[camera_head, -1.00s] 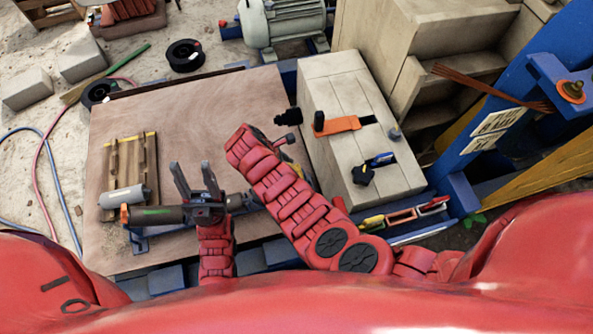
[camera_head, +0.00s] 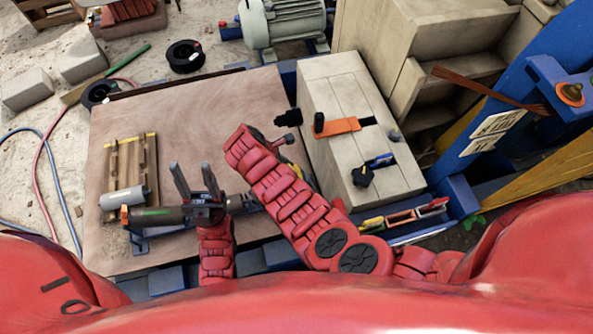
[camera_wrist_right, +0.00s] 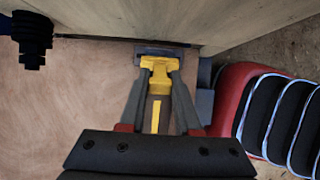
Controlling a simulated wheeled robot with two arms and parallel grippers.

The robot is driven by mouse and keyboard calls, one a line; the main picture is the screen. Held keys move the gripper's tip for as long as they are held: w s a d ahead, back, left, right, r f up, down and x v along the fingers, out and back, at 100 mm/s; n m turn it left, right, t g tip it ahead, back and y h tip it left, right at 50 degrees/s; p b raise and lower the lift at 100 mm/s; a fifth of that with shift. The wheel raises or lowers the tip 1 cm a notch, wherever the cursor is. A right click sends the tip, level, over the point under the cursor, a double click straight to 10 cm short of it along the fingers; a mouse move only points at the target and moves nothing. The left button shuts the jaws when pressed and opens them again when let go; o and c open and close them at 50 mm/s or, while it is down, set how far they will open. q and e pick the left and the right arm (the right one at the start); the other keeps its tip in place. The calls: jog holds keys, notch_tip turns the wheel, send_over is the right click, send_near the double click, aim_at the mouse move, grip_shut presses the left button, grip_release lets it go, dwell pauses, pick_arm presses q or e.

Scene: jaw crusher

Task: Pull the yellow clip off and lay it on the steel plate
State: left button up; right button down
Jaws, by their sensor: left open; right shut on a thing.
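The yellow clip (camera_wrist_right: 160,66) shows in the right wrist view, at a dark bar beside the pale block's wall. My right gripper (camera_wrist_right: 159,80) is shut on it, one finger on each side. I cannot tell whether the clip is still attached to the bar. In the head view my right forearm hides most of this spot. A broad brown plate (camera_head: 200,110) covers the work area; it may be the steel plate, but its material is unclear. My left gripper (camera_head: 196,183) is open and empty, its fingers pointing away over the plate's near part.
A pale block (camera_head: 345,95) with an orange clamp (camera_head: 338,126) stands right of the plate. A dark tube (camera_head: 160,215) and a grey cylinder (camera_head: 122,198) lie at the near left, by a wooden pallet (camera_head: 130,165). The plate's middle and far parts are clear.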

jog(key=shift+s+a+r, duration=0.1)
jog(key=shift+a+r, duration=0.15)
jog(key=shift+r, duration=0.3)
jog(key=p+v, duration=0.3)
jog(key=v, duration=0.1)
jog(key=shift+a+r, duration=0.15)
jog(key=shift+r, duration=0.05)
jog(key=shift+f, duration=0.15)
dwell(0.5)
